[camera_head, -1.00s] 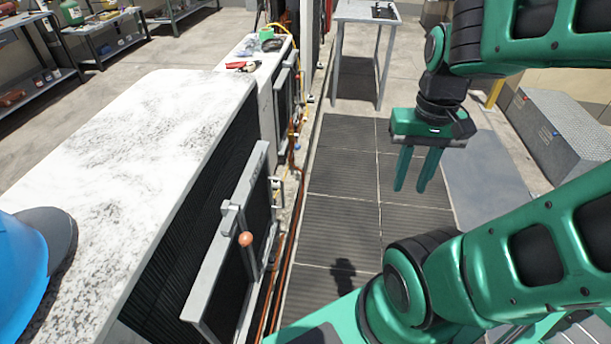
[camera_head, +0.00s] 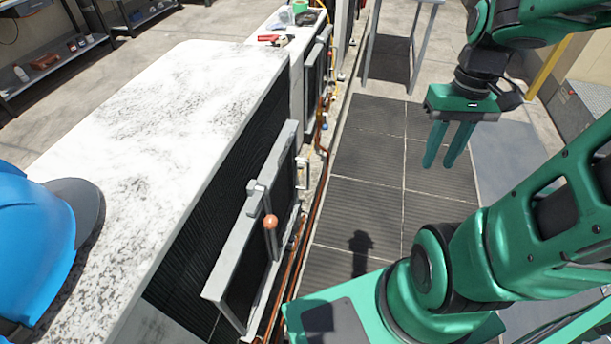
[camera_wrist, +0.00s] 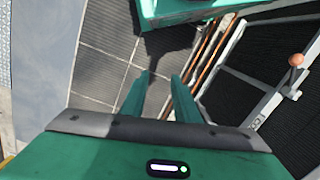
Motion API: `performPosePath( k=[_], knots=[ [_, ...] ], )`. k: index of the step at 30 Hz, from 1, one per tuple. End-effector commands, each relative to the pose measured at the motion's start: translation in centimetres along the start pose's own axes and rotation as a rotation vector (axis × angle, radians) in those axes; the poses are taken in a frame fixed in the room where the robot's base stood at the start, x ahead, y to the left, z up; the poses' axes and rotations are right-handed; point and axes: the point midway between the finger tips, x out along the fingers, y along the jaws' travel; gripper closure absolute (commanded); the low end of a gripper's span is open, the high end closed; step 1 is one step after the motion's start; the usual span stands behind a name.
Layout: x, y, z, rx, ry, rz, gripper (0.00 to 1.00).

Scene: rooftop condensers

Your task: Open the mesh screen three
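A mesh screen (camera_head: 246,285) with a grey frame and dark mesh is on the side of the nearest white-topped condenser. It carries a grey latch with an orange knob (camera_head: 270,221) and a grey bar handle (camera_head: 303,173). The screen and knob also show at the right of the wrist view, with the knob (camera_wrist: 296,60) near the edge. A similar screen (camera_head: 316,70) is on the condenser behind. I cannot tell which one is number three. My gripper (camera_head: 442,166) is empty, fingers apart and pointing down, right of the near screen over the floor mats.
A blue hard hat (camera_head: 32,245) lies on the near condenser top (camera_head: 165,110). Copper pipes (camera_head: 308,225) run low beside the screens. A grey table (camera_head: 400,45) stands beyond; red-handled tools (camera_head: 275,39) lie on the far condenser.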

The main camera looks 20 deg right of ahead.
Motion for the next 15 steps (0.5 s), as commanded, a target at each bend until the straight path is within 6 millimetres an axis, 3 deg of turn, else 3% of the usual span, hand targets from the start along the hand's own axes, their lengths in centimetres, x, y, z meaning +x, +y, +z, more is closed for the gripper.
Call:
performPosePath(
  k=[15],
  knots=[
    [6.7,-2.5,-9.2,-0.465,-0.106,-0.165,0.72]
  ],
)
